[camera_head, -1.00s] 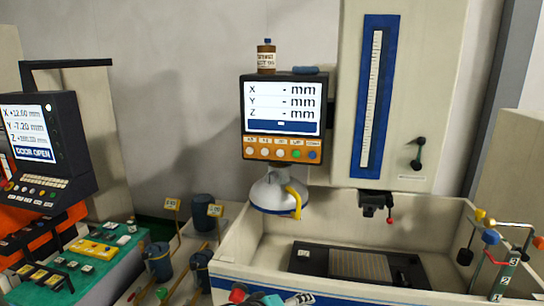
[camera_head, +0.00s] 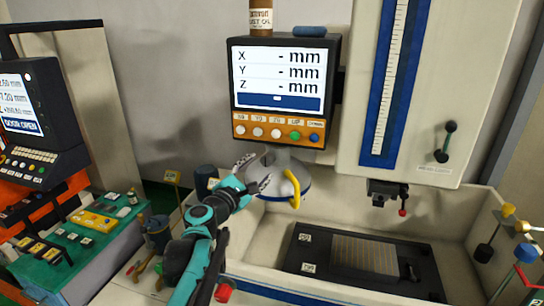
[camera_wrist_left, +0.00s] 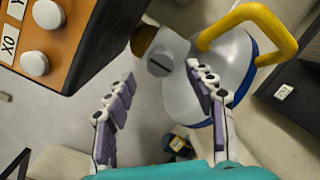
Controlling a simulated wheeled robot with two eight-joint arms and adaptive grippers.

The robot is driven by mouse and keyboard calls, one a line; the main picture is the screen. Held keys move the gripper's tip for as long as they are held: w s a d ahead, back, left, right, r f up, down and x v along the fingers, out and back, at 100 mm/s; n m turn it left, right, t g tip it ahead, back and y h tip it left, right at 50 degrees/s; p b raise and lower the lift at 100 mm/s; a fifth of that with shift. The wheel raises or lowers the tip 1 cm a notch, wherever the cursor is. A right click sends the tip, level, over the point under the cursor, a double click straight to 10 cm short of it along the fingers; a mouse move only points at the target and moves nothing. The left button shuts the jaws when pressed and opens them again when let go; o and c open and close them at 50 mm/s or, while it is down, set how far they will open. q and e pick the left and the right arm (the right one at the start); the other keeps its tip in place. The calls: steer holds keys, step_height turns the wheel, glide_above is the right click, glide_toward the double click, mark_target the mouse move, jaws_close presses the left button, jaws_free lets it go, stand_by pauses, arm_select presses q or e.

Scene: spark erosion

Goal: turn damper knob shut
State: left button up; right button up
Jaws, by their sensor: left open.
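My left gripper (camera_head: 255,172) is open beside the white dome-shaped hood (camera_head: 293,184), below the display's button panel. In the left wrist view its two purple-padded fingers (camera_wrist_left: 160,72) stand apart with nothing held between them. A pale grey knob with a dark slot (camera_wrist_left: 160,58), which looks like the damper knob, shows just beyond and between the fingertips. I cannot tell whether it touches them. The hood (camera_wrist_left: 235,70) with its yellow handle (camera_wrist_left: 250,14) lies to the right of the knob. In the head view the gripper hides the knob. My right gripper is in neither view.
The display box (camera_head: 280,90) with its button row (camera_head: 275,133) sits close above the gripper. The machine tank (camera_head: 460,255) with a dark worktable (camera_head: 320,258) is at right. A green bench (camera_head: 85,262) and dark canisters (camera_head: 158,230) stand at left.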

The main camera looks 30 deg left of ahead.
mark_target(265, 162)
arm_select(q)
steer(key=shift+w+r, duration=0.2)
steer(key=shift+w, duration=0.3)
steer(key=w, duration=0.6)
steer(key=shift+a+f+p, duration=0.25)
steer(key=shift+p, duration=0.05)
steer(key=shift+s+r, duration=0.1)
steer(key=shift+s, duration=0.1)
steer(key=shift+w, duration=0.2)
steer(key=c, duration=1.2)
